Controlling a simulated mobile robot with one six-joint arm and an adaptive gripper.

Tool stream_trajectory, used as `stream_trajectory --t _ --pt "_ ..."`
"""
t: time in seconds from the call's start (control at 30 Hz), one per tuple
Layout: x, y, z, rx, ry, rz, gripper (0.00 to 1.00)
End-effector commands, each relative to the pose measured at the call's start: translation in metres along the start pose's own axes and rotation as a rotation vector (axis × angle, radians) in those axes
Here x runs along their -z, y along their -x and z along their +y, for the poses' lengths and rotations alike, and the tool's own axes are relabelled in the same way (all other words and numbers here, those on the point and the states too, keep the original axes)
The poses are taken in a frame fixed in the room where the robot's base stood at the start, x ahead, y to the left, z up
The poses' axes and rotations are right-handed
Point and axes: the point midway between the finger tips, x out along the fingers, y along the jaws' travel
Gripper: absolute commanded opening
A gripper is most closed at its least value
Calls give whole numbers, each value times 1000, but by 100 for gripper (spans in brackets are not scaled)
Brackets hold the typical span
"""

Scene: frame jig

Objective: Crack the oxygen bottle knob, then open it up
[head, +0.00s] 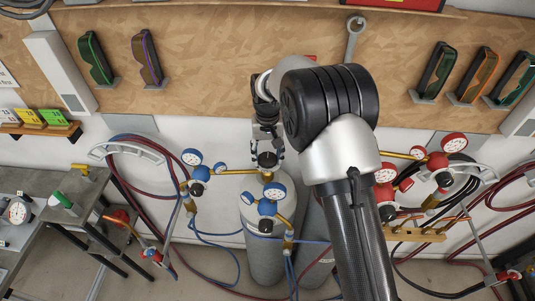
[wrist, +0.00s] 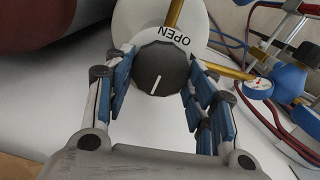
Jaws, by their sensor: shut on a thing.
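The oxygen bottle (head: 263,256) is a grey cylinder standing below the wall, with blue gauges on brass fittings in front of it. Its dark round knob (head: 268,159) is at the top, and shows large in the wrist view (wrist: 161,70). A white line on the knob points down and slightly left there. An upside-down "OPEN" label (wrist: 173,35) sits on the white disc behind it. My gripper (head: 267,151) reaches down over the bottle, with blue-padded fingers on both sides of the knob, shut on it. The exact finger contact is partly hidden.
Blue gauges (head: 268,207) stand close to the bottle top, and red gauges (head: 386,173) are to the right. A second grey cylinder (head: 314,250) is partly behind my arm. Hoses hang at both sides. A grey workbench (head: 60,185) is at left.

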Motion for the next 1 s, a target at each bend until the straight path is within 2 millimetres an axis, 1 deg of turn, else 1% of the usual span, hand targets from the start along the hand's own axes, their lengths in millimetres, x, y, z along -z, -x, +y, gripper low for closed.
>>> stream_trajectory --t 0.27,0.7,1.0 --pt "0 0 0 0 110 1 27" --pt "0 0 -1 0 401 1 27" --pt "0 0 -2 0 502 1 27"
